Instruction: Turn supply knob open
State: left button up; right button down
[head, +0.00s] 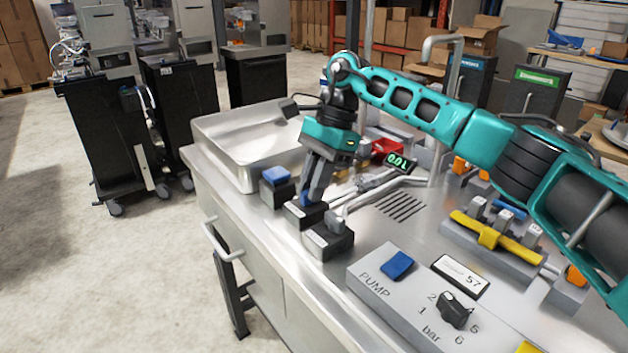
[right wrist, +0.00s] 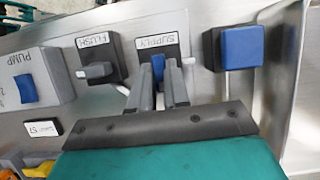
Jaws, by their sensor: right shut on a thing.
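The supply knob (right wrist: 158,66) shows in the right wrist view on a dark box under an upside-down SUPPLY label. Only a small blue part of it is visible; the rest is hidden by the fingers. My right gripper (right wrist: 164,72) is shut on it, with one finger on each side. In the head view the right gripper (head: 312,193) points down at the supply box (head: 298,214) near the table's left edge. How far the knob is turned cannot be told. My left gripper is not in view.
The flush box (head: 328,240) with its grey lever (right wrist: 96,71) stands close beside the supply box. A blue-topped box (head: 276,176) stands on the other side, near a metal tray (head: 225,157). The PUMP panel (head: 372,310) is nearer. A green display (head: 398,161) stands behind the gripper.

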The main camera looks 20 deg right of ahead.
jog(key=c, duration=1.1)
grip_release()
jog(key=p+v, duration=0.1)
jog(key=v, duration=1.2)
